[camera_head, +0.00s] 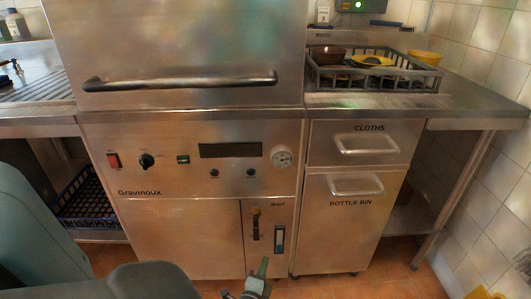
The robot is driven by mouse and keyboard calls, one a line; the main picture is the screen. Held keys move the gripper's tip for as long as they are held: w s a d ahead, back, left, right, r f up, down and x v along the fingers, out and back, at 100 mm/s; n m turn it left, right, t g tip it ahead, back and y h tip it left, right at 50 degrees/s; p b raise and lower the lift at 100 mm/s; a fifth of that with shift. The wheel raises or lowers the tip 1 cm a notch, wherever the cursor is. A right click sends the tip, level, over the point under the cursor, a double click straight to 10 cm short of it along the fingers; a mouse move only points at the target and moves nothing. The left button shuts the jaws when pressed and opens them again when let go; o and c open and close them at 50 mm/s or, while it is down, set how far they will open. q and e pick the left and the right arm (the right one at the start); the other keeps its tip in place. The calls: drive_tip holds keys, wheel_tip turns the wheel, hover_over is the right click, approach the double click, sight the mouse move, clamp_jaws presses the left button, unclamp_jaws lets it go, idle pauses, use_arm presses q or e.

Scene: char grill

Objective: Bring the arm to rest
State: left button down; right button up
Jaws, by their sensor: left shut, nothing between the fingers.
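My left arm (150,281) comes in from the lower left. My left gripper (258,277) is at the bottom edge of the head view, a little right of the middle. It is shut and empty, in front of the lower part of the steel machine (170,235), and its lower part is cut off by the frame. I cannot tell the gap between it and the machine's front. My right gripper does not show clearly.
The machine's hood has a long dark handle (180,81). Right of it stand a cloths drawer (350,132) and a bottle bin (325,230). A grey crate (375,83) with bowls sits on the counter. Tiled floor (385,278) is clear. A yellow object (480,293) is at lower right.

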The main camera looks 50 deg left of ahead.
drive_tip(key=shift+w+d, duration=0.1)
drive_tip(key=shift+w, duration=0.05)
use_arm(q)
drive_tip(key=shift+s, duration=0.1)
